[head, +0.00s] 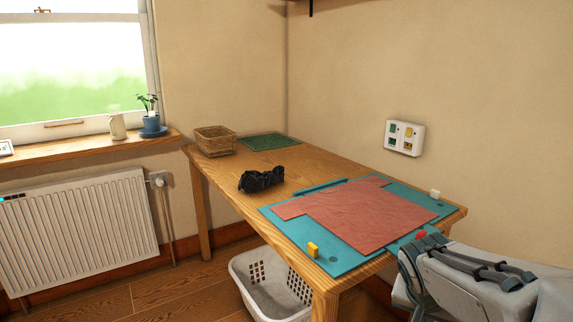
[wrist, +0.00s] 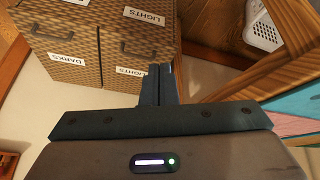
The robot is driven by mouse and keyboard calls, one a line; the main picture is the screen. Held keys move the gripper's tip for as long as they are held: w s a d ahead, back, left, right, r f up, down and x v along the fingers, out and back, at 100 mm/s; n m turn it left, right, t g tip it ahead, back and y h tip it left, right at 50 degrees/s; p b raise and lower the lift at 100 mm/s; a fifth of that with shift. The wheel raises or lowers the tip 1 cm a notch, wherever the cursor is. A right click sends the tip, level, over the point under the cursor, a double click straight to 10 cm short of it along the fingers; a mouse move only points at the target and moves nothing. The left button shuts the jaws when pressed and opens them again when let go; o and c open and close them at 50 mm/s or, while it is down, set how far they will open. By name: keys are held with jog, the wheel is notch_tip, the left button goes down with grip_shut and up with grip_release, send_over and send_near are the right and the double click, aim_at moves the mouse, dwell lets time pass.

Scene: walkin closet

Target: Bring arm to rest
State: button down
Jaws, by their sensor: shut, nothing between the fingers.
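My gripper (wrist: 160,85) shows in the wrist view with its two dark fingers together and nothing between them. It points towards woven hampers (wrist: 120,35) with white labels reading "LIGHTS" and "DARKS". In the head view, a grey part of my arm (head: 480,280) fills the lower right corner, beside the near right end of the wooden table (head: 225,178). The gripper's fingers cannot be made out in the head view.
A red shirt (head: 360,215) lies on a teal board (head: 340,262) on the table. A white laundry basket (head: 270,290) stands below the table's left side.

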jog(key=s+a+r+n+y+p, duration=0.2)
jog(key=s+a+r+n+p, duration=0.1)
jog(key=r+p, duration=0.6)
jog(key=s+a+r+n+g+y+p, duration=0.1)
jog(key=s+a+r+n+p, duration=0.2)
jog(key=s+a+r+p, duration=0.2)
jog(key=a+r+p, duration=0.3)
jog(key=r+p, duration=0.2)
jog(key=shift+s+a+n+y, duration=0.2)
jog(key=shift+s+n+y, duration=0.1)
jog(key=shift+y, duration=0.1)
jog(key=shift+d+r, duration=0.1)
jog(key=shift+d, duration=0.05)
